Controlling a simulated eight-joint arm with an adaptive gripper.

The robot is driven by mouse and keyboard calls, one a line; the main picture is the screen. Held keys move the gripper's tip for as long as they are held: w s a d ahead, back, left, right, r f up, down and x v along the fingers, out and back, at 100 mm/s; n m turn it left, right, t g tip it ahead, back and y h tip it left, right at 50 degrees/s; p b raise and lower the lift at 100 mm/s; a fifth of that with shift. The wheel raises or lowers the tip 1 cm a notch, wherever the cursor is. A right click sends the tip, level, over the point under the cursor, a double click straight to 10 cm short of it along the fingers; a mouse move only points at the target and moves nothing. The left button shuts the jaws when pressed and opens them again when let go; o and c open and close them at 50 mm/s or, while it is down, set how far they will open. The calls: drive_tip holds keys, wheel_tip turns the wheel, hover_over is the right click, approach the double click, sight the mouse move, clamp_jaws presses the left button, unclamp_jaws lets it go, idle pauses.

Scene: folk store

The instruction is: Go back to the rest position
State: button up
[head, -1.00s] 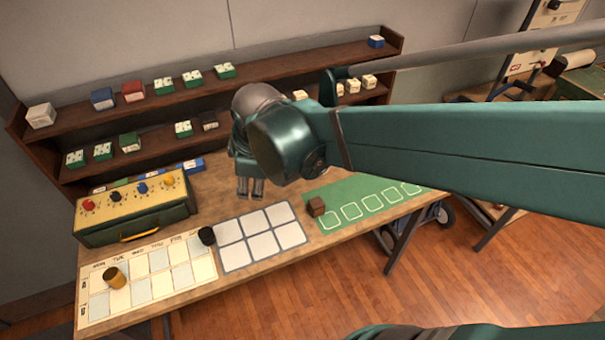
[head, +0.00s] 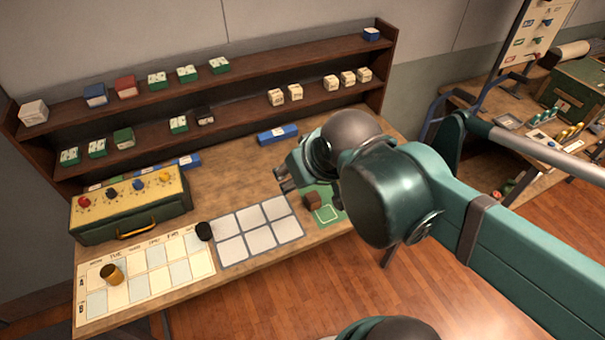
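My gripper (head: 281,181) is above the wooden table, beside the right part of the white grid mat and left of my green wrist. Its dark fingertips point left and look empty. They are too small and dark to tell whether they are apart.
The table (head: 222,182) carries a control box (head: 128,205), a calendar sheet (head: 185,270) with a yellow cylinder (head: 111,274), a black cylinder (head: 203,231), a grid mat (head: 274,234) and a brown cube (head: 312,201). Shelves (head: 240,119) with small boxes stand behind. A bench (head: 520,150) is at right.

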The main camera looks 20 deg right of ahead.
drive_tip(key=shift+s+d+m, duration=0.3)
drive_tip(key=shift+m, duration=0.2)
wheel_tip(320, 180, down, 5)
drive_tip(key=b, duration=0.5)
drive_tip(key=shift+r, duration=0.1)
idle(1.1)
